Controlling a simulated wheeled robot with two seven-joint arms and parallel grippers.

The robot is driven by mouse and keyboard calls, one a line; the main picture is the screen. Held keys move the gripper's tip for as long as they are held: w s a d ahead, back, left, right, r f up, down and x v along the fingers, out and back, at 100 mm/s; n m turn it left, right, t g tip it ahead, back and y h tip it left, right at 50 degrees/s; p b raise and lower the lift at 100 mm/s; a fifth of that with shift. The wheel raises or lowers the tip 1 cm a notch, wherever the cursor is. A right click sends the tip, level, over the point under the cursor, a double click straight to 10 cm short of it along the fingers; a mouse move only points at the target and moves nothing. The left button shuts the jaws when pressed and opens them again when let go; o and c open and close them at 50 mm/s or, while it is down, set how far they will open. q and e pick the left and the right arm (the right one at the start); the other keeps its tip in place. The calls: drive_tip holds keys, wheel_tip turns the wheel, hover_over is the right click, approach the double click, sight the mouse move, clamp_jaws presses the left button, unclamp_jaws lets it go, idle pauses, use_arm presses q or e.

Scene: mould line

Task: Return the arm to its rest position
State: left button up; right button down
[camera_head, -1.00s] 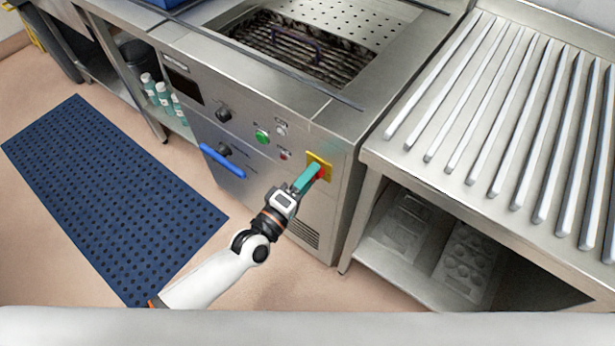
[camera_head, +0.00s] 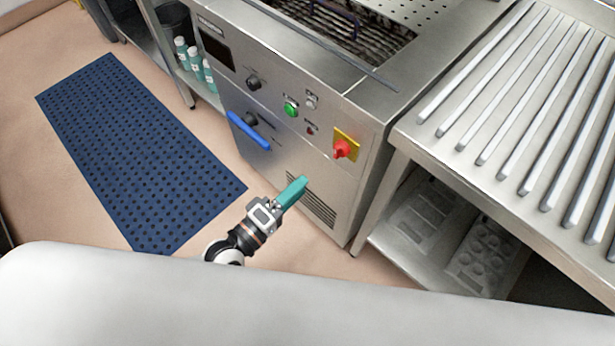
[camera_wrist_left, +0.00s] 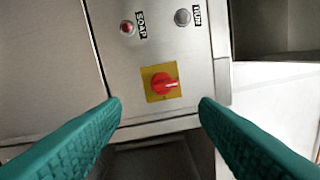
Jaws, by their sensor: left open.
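My left gripper (camera_head: 300,186) has teal fingers and is in front of the machine's lower front panel, over the vent slots in the head view. In the left wrist view its two fingers (camera_wrist_left: 160,108) are spread wide with nothing between them. A red rotary switch (camera_head: 343,149) on a yellow plate sits on the machine's front, above and to the right of the gripper and apart from it. In the left wrist view the red switch (camera_wrist_left: 162,83) shows beyond the fingertips. My right gripper is in neither view.
The steel machine (camera_head: 300,155) has a blue handle (camera_head: 248,131) and a green button (camera_head: 291,108). A ribbed steel table (camera_head: 420,140) stands right, with moulds on its lower shelf. A blue mat (camera_head: 140,150) lies on the floor at left. Bottles (camera_head: 195,62) stand behind.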

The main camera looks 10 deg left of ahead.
use_arm(q)
drive_tip(key=shift+s+a, duration=0.15)
idle(0.4)
drive_tip(key=s+a+f+m+g+y+p, duration=0.1)
drive_tip(key=s+a+f+m+g+y, duration=0.2)
drive_tip(key=f, duration=0.6)
drive_tip(key=a+f+m+g+y+p, duration=0.1)
drive_tip(key=a+f+m+y+p, duration=0.1)
drive_tip(key=a+f, duration=0.45)
drive_tip(key=s+a+f+m+g+y+p, duration=0.1)
drive_tip(key=s+a+f+m+g+y, duration=0.15)
drive_tip(key=f, duration=0.75)
drive_tip(key=s+a+f+m+g+y+p, duration=0.1)
drive_tip(key=s+f, duration=0.5)
drive_tip(key=s, duration=0.6)
drive_tip(key=s+a+f+m+g+y+p, duration=0.1)
drive_tip(key=s+f+g, duration=0.5)
drive_tip(key=s, duration=0.6)
drive_tip(key=shift+a+f+m+y, duration=0.25)
drive_tip(key=shift+a+m+y, duration=0.5)
drive_tip(key=shift+a+m, duration=0.2)
drive_tip(key=shift+g, duration=0.25)
